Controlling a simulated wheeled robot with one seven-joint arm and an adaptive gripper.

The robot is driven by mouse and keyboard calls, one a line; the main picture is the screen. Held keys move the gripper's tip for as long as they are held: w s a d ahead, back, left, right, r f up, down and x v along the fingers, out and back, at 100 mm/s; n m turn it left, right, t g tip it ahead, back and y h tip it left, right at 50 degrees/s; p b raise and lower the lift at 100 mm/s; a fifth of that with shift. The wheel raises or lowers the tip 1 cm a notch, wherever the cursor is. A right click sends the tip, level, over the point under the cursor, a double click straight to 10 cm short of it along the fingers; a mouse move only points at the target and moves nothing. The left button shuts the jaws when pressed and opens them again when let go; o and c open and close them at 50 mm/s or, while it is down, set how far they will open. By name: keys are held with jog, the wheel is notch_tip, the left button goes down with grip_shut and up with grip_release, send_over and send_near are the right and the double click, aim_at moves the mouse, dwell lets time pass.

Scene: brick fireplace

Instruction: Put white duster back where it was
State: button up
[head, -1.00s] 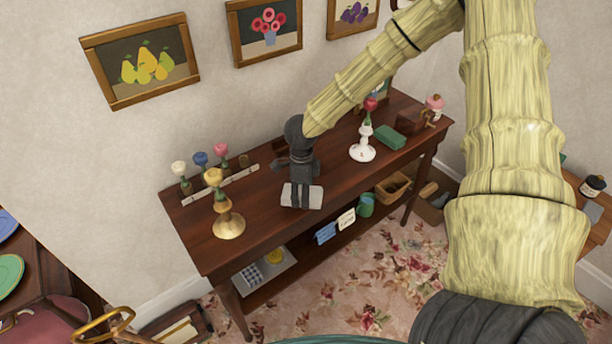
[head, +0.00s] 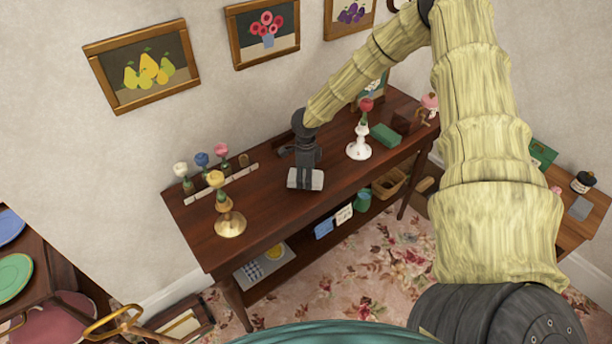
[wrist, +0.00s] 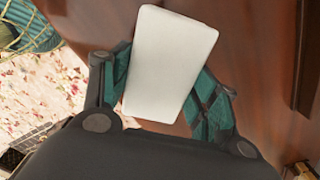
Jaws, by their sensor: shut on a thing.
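The white duster (head: 306,179) is a pale rectangular block over the middle of the dark wooden table (head: 275,205) in the head view. My gripper (head: 303,172) is shut on it. In the wrist view, the duster (wrist: 170,65) lies between the teal-padded fingers of my gripper (wrist: 165,95), slightly tilted in the picture. I cannot tell whether it touches the tabletop or hangs just above it.
A green block (head: 386,135) lies further right. A pale strip (head: 223,186) runs along the back left beside several flower-topped holders. The front middle of the tabletop is clear.

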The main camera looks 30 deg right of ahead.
jog(key=shift+f, duration=0.6)
jog(key=o, duration=0.9)
jog(key=shift+r, duration=0.15)
jog(key=shift+r+b, duration=1.85)
jog(key=shift+r, duration=4.05)
